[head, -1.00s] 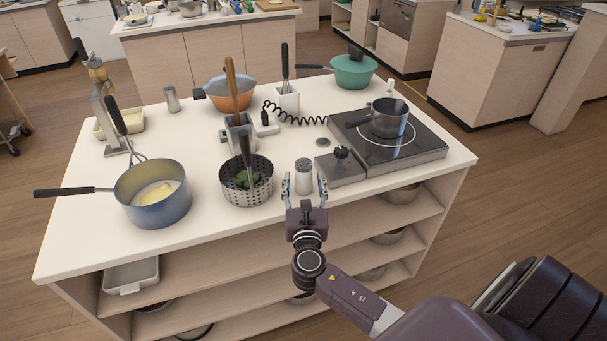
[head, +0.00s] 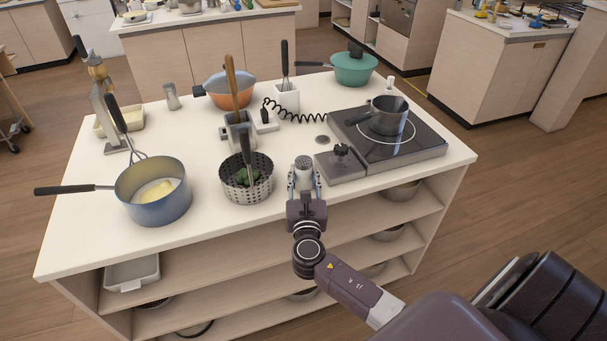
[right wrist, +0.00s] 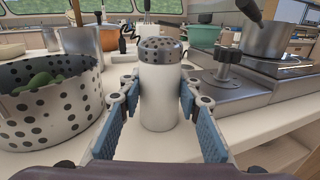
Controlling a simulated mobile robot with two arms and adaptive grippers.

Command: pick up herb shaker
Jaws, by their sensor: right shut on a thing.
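The herb shaker (head: 303,174) is a white cylinder with a grey, perforated domed top. It stands upright near the front edge of the white counter, between the perforated pot and the cooktop. It also shows in the middle of the right wrist view (right wrist: 160,95). My right gripper (head: 304,187) has its fingers on both sides of the shaker and is shut on it. The blue finger pads (right wrist: 158,112) flank its body in the right wrist view. I cannot tell whether its base is clear of the counter. My left gripper is not in view.
A perforated pot (head: 246,188) stands close on the left, and a steel block with a black knob (head: 340,167) close on the right. A saucepan (head: 387,116) sits on the cooktop. A blue pot (head: 153,204) stands farther left. Bare counter (head: 205,215) lies between the pots.

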